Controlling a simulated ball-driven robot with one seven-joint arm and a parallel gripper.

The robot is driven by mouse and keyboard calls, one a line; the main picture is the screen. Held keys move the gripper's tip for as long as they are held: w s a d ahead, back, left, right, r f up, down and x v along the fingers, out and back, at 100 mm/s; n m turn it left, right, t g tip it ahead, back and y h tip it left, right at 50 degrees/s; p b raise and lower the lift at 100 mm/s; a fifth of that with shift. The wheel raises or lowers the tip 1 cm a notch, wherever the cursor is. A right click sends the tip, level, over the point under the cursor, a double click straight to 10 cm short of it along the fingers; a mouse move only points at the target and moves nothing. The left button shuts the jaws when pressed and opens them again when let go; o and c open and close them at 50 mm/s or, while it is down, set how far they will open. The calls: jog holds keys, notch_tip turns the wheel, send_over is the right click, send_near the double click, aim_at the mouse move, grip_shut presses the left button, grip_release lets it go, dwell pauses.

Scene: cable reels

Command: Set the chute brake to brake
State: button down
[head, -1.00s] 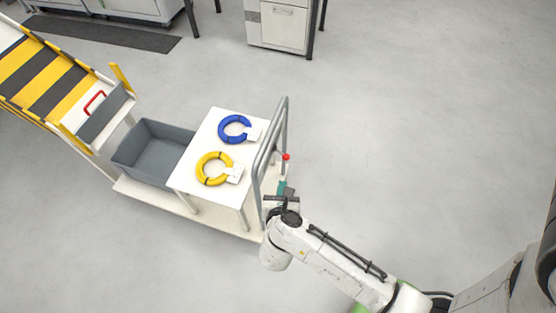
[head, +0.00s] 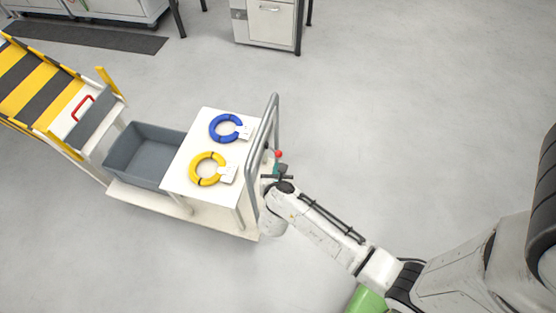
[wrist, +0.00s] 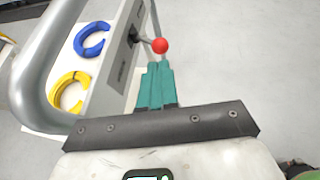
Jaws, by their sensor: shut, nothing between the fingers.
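A lever with a red ball knob (head: 278,154) sits at the grey tubular push handle (head: 274,112) of the cart. In the wrist view the red knob (wrist: 160,46) is on a short grey stem from a dark pivot on a pale labelled panel (wrist: 115,75); the lettering is too small to read. My gripper (head: 277,167) is just below the knob in the head view. Its teal fingers (wrist: 157,66) are shut and empty, with the tips just short of the knob in the picture. I cannot tell whether they touch it. The striped yellow and black chute (head: 38,80) stands at left.
The cart's white top (head: 198,150) carries a blue cable ring (head: 216,134) and a yellow one (head: 198,175), both tagged. A grey bin (head: 138,160) stands between it and the chute. A cabinet (head: 268,25) stands at the back.

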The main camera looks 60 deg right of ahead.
aim_at(279, 156)
jog(key=shift+x, duration=2.65)
jog(key=shift+s+d+r, duration=0.1)
jog(key=shift+s, duration=0.05)
